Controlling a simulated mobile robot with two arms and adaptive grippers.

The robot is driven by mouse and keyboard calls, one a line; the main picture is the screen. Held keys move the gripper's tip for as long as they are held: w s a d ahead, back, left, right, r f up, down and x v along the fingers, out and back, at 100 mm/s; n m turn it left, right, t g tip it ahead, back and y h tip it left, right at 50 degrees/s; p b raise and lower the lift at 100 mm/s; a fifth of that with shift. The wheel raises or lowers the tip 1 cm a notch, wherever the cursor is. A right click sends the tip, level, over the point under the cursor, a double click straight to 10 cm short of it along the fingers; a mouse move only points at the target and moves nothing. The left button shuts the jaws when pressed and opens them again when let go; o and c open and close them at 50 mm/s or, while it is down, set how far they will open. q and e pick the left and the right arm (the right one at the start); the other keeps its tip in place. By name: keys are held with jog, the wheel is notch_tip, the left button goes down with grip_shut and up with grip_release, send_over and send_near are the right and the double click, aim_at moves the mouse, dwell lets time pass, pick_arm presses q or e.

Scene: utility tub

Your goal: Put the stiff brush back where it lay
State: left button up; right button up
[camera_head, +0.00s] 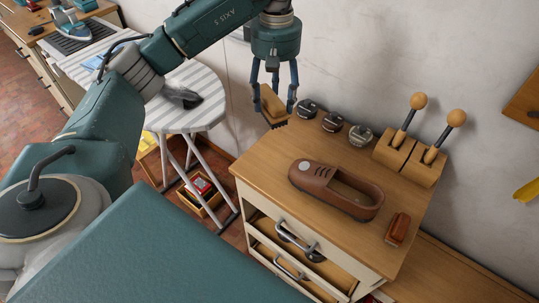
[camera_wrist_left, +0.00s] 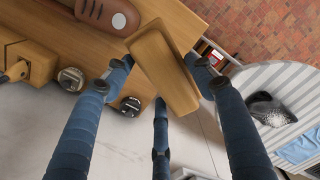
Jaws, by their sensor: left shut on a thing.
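The stiff brush (camera_head: 271,102) has a light wooden back, with dark bristles just showing along its lower edge. My left gripper (camera_head: 274,106) is shut on the brush and holds it in the air by the back left corner of the wooden cabinet top (camera_head: 262,172). In the left wrist view the brush (camera_wrist_left: 164,68) lies tilted between the blue fingers of the gripper (camera_wrist_left: 162,75), with the cabinet top behind it. Its bristles are hidden there. My right gripper is not in view.
A brown shoe-shaped holder (camera_head: 318,183) and a small red-brown block (camera_head: 398,229) lie on the cabinet top. Several round knobs (camera_head: 332,122) and two ball-topped levers (camera_head: 408,112) stand along its back. A striped ironing board (camera_head: 205,112) is left of it.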

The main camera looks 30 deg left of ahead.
pick_arm(q)
jog(key=shift+n, duration=0.3)
jog(key=f+p, duration=0.1)
jog(key=f, duration=0.9)
jog(key=f+p, duration=0.1)
jog(key=f, duration=0.4)
jog(key=shift+a+f+p, duration=0.15)
jog(key=shift+a+p, duration=0.2)
jog(key=shift+a, duration=0.05)
notch_tip(320, 180, down, 4)
jog(key=shift+f+p, duration=0.25)
jog(key=shift+p, duration=0.25)
jog(key=shift+w, duration=0.1)
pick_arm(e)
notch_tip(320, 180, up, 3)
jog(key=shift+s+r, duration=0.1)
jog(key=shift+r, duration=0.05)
pick_arm(q)
jog(key=shift+f, duration=0.1)
jog(key=shift+f, duration=0.15)
jog(key=o, duration=1.1)
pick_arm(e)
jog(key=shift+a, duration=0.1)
